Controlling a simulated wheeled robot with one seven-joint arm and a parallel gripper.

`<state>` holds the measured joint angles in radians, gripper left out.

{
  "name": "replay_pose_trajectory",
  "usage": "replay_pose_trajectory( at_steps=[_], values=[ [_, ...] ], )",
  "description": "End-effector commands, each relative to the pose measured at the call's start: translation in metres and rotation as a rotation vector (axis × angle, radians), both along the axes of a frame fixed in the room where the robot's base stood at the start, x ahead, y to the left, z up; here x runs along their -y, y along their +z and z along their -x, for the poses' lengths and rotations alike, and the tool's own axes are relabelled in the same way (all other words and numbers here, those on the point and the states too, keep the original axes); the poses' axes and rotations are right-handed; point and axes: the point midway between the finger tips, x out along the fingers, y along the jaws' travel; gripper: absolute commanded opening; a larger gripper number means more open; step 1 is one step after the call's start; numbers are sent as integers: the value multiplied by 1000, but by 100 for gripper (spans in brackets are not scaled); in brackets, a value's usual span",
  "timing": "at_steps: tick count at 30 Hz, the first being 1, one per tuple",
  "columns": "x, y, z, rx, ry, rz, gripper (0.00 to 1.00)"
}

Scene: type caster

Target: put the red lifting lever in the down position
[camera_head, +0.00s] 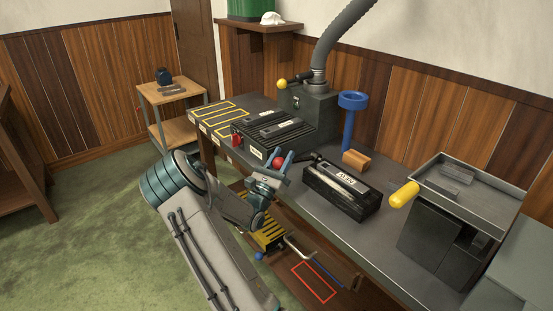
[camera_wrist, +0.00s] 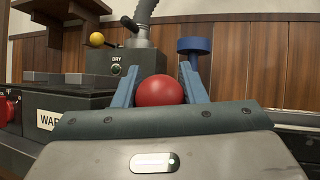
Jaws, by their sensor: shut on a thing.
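The red ball knob (camera_head: 277,162) of the lifting lever shows between the fingers of my gripper (camera_head: 281,167), beside the front edge of the workbench. In the wrist view the red ball (camera_wrist: 160,91) fills the space between the two blue fingers of my gripper (camera_wrist: 160,86), and the fingers are shut on it. The lever's shaft is hidden behind my gripper, so its angle cannot be told.
A dark ribbed machine (camera_head: 272,132) with a red dial stands behind my gripper. Below are a yellow-striped part (camera_head: 269,235) and a red-outlined shelf (camera_head: 314,282).

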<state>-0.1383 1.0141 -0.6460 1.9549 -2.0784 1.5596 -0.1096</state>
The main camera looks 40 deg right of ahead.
Motion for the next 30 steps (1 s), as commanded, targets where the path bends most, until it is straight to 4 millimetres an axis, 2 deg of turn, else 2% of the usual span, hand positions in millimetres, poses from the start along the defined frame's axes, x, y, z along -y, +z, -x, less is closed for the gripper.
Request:
replay_pose_trajectory(
  at_steps=[3,16,17,18,30],
  values=[
    [-1,-5,0,-2,0,16,0],
    [-1,-5,0,-2,0,22,0],
    [-1,-5,0,-2,0,22,46],
    [-1,-5,0,-2,0,22,57],
    [-6,-8,2,-1,-1,23,59]
  ],
)
